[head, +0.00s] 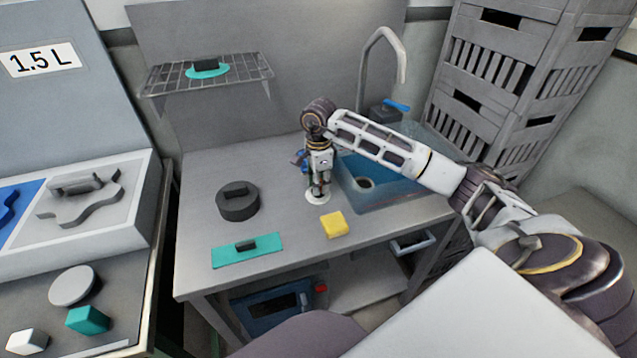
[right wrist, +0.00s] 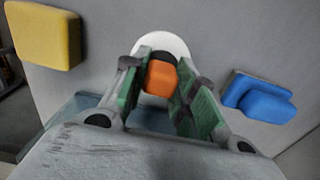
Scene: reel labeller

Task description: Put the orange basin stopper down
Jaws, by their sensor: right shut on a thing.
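The orange basin stopper (right wrist: 160,78) shows in the right wrist view between my right gripper's fingers (right wrist: 158,88). A white disc (right wrist: 174,47) shows just beyond it; I cannot tell whether the disc is part of the stopper. In the head view my right gripper (head: 319,188) points down over the counter, left of the blue basin (head: 390,195), and is shut on the stopper. The white disc (head: 318,198) shows under the fingertips, at or very near the counter top. The orange part is hidden there. My left gripper is not in view.
A yellow sponge (head: 334,225) lies in front of the gripper, and a blue piece (right wrist: 258,97) lies behind it. A dark round lidded thing (head: 237,201) and a teal plate with a handle (head: 247,250) are to the left. A faucet (head: 384,50) stands behind the basin.

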